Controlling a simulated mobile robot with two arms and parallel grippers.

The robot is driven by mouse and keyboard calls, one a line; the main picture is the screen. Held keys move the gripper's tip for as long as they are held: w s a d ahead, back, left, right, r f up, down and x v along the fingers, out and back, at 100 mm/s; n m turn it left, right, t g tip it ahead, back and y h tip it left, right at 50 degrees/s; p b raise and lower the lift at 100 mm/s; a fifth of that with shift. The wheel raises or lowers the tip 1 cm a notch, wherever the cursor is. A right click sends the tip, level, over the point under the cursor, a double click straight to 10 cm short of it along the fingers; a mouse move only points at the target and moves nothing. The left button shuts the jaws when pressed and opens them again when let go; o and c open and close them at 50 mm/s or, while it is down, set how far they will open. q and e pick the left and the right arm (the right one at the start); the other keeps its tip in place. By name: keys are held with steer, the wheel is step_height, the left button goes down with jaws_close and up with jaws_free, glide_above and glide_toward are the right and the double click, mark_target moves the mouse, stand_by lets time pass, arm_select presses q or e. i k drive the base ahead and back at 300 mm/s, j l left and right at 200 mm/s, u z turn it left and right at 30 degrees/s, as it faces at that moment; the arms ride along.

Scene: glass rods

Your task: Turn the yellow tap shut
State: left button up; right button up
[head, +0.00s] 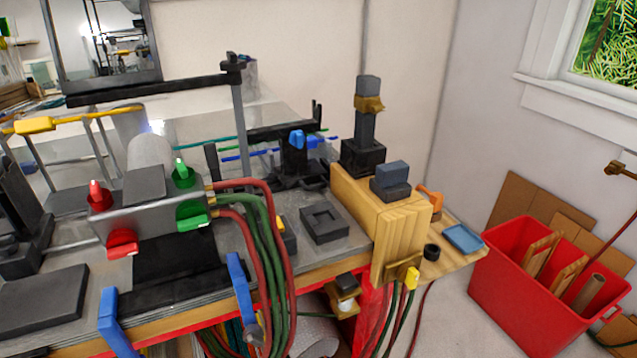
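A small yellow tap (411,277) sits low on the front end of the pale wooden block (385,225), at the right end of the bench. Its short yellow handle looks roughly upright, but it is too small to tell whether it is open or shut. Red and green hoses hang just below it. Neither of my grippers shows in the head view, and nothing is touching the tap.
A grey manifold (150,215) with red and green taps stands on the bench at left. Red and green hoses (268,235) loop over the bench's front edge. A red bin (520,285) stands on the floor at right. A blue tray (463,238) lies right of the block.

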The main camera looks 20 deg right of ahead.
mark_target(407, 273)
steer(key=l+z, duration=0.3)
steer(key=z, duration=0.15)
steer(key=l+z, duration=0.3)
steer(key=z, duration=0.15)
steer(key=i, duration=0.05)
